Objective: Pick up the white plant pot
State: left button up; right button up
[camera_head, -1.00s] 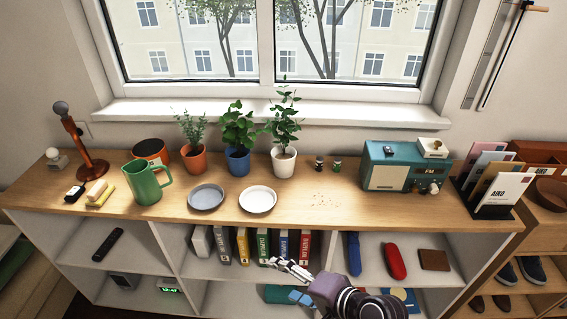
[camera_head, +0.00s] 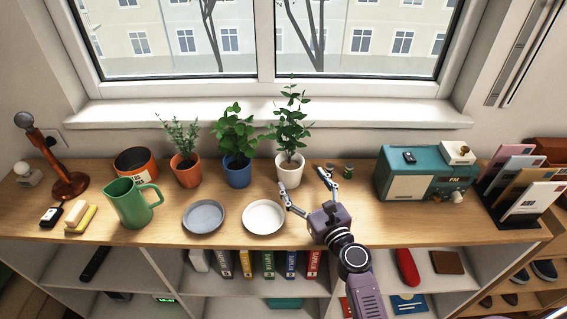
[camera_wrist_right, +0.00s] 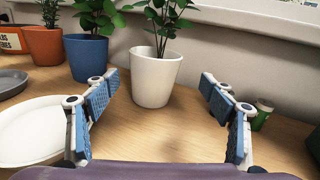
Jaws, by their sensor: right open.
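The white plant pot (camera_head: 290,172) with a leafy green plant stands upright on the wooden counter, right of the blue pot. In the right wrist view the white pot (camera_wrist_right: 154,78) shows ahead, between and beyond the fingertips. My right gripper (camera_head: 303,192) is open and empty above the counter, just in front of the white pot and apart from it. Its two blue-padded fingers (camera_wrist_right: 160,100) are spread wide in the wrist view. My left gripper is in neither view.
The blue pot (camera_head: 237,172) and terracotta pot (camera_head: 187,172) stand left of the white pot. A white saucer (camera_head: 263,218) and grey saucer (camera_head: 203,217) lie in front. A small green jar (camera_head: 348,171) and teal radio (camera_head: 425,181) stand to the right. The window sill is behind.

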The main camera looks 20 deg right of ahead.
aim_at(296, 171)
jog(key=shift+w+r, duration=0.15)
jog(key=shift+w, duration=0.2)
jog(key=shift+w+a+r, duration=0.2)
jog(key=shift+w+r, duration=0.05)
jog(key=shift+w, duration=0.5)
jog(key=shift+w+a+r+p, duration=0.25)
jog(key=shift+w+p, duration=0.1)
jog(key=shift+w, duration=0.15)
jog(key=shift+w+a+r+p, duration=0.15)
jog(key=shift+w+r+p, duration=0.1)
jog(key=shift+w+p, duration=0.15)
jog(key=w, duration=0.3)
jog(key=shift+w+a+f, duration=0.1)
jog(key=shift+w+a, duration=0.05)
jog(key=shift+a, duration=0.1)
jog(key=c, duration=1.5)
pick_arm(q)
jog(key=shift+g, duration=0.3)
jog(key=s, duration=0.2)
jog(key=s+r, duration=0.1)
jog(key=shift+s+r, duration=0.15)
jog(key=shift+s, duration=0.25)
pick_arm(e)
jog(key=shift+c, duration=0.4)
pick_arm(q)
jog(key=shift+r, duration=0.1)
